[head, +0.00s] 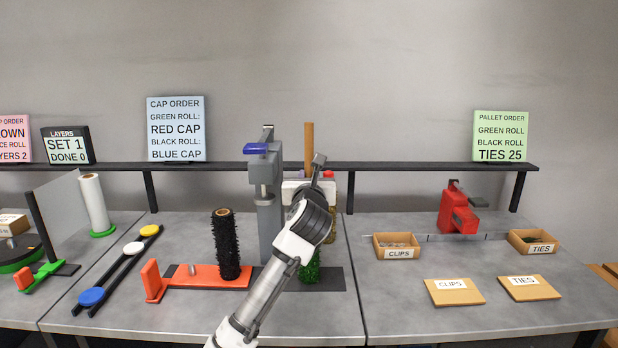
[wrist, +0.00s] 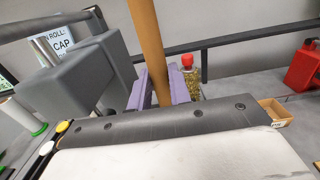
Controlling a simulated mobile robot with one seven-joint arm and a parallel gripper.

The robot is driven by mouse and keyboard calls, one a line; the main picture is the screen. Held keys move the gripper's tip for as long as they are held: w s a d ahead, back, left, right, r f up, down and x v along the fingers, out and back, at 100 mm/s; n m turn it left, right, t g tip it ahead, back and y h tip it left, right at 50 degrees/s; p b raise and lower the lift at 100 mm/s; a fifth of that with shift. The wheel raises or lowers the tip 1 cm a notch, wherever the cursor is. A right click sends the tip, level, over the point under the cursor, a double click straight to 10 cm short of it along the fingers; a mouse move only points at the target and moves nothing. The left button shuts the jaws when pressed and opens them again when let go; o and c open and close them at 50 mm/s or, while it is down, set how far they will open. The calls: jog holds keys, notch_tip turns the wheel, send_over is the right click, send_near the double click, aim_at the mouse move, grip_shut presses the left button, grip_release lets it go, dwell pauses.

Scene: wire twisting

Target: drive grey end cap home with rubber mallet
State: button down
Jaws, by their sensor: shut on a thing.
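My gripper (head: 308,188) is shut on an upright wooden handle (head: 309,145), above the middle of the bench. In the wrist view the handle (wrist: 150,45) rises between the purple fingers (wrist: 180,88). The handle's lower end and any mallet head are hidden behind my gripper. I cannot pick out a grey end cap for certain; a pale cap (head: 133,248) sits on the rack. A black bristle roll (head: 227,245) stands on the orange fixture (head: 210,281). A green bristle roll (head: 311,266) stands partly hidden behind my arm.
A grey press (head: 268,215) with a blue part stands just left of my gripper. A red-capped golden container (wrist: 190,80) is close behind it. The cap rack (head: 120,265) also holds blue and yellow caps. A dark shelf rail (head: 400,166) runs behind.

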aim_at(309, 153)
jog(key=shift+f+p, duration=0.45)
jog(key=shift+f, duration=0.35)
dwell(4.5)
jog(key=shift+r+p, duration=0.65)
jog(key=shift+r, duration=0.15)
notch_tip(309, 153, up, 6)
jog(key=p, duration=0.4)
jog(key=shift+s+f, duration=0.1)
jog(key=shift+f, duration=0.05)
